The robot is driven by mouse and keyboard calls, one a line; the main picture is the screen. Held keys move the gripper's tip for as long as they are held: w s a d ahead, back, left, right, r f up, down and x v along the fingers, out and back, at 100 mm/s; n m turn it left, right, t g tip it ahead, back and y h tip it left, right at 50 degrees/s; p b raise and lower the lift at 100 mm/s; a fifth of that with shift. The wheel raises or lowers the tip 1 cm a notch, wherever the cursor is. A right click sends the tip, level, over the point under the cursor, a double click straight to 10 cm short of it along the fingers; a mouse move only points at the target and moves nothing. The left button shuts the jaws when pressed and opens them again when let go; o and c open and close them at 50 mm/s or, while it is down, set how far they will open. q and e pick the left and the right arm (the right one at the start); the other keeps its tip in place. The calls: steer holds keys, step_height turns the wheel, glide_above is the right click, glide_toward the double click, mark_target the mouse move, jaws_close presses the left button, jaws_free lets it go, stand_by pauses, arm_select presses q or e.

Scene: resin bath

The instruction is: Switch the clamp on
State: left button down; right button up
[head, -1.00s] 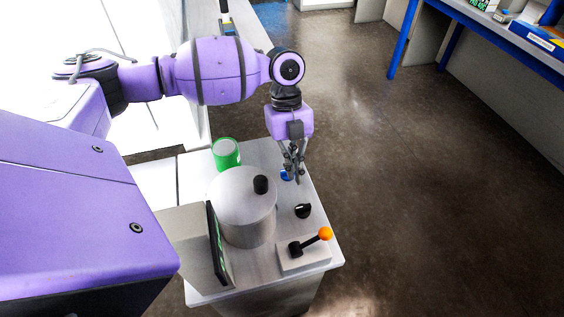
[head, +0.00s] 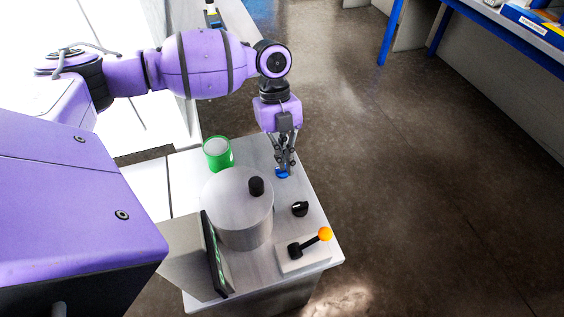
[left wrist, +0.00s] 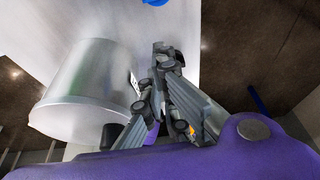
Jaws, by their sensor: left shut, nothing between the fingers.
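The resin bath unit stands on a light bench top (head: 185,183). No label marks which control is the clamp's. A lever with an orange ball (head: 325,234) tilts up from a pale base at the front right. A black knob (head: 300,209) sits behind it, and a small blue control (head: 282,173) farther back. My left gripper (head: 284,166) is shut and empty, pointing down close by the blue control; I cannot tell whether it touches. In the left wrist view the left gripper (left wrist: 165,52) points toward the top, where the blue control (left wrist: 155,2) shows at the edge.
A grey metal pot (head: 240,220) with a black lid knob (head: 256,186) stands left of the controls. A green can (head: 217,153) is behind it, and a dark upright panel (head: 213,255) in front. Open floor lies to the right, before a blue-legged table (head: 480,20).

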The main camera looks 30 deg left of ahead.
arm_select(q)
steer(key=x, duration=0.8)
steer(key=shift+s+d+f, duration=0.15)
steer(key=shift+f, duration=0.2)
steer(key=shift+w+a+r+p, duration=0.1)
steer(key=shift+w+a+p, duration=0.2)
steer(key=shift+w+a, duration=1.05)
steer(key=shift+a, duration=0.25)
steer(key=shift+s+a+m, duration=0.1)
steer(key=shift+m, duration=0.3)
steer(key=shift+a+m, duration=0.1)
steer(key=shift+m, duration=0.2)
steer(key=shift+g+b, duration=0.3)
